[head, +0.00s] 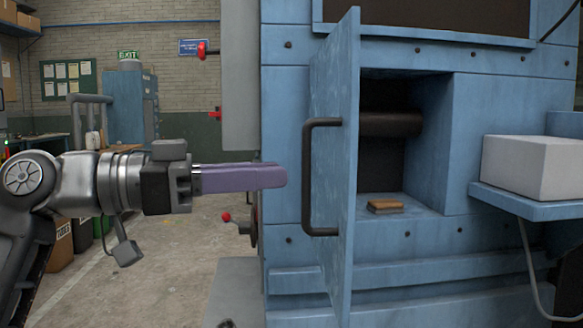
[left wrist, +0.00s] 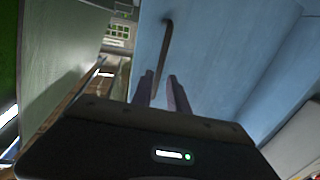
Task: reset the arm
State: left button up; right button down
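My left arm comes in from the left in the head view. Its gripper (head: 284,176) has purple fingers pointing right, level and empty, just left of the dark handle (head: 308,178) on an open blue door (head: 340,90). A small gap shows between fingertips and handle in the head view. In the left wrist view the two fingers (left wrist: 161,76) stand apart with nothing held, and the handle (left wrist: 166,45) shows beyond and between them; I cannot tell whether they touch. My right arm and gripper are not in view.
Behind the door, the blue machine has an open recess with a dark roller (head: 390,124) and a small brown block (head: 385,206) on its floor. A white box (head: 530,166) sits on a blue shelf at right. Open concrete floor (head: 165,270) lies below my arm.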

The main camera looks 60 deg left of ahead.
pick_arm(q)
jog(key=shift+v, duration=1.05)
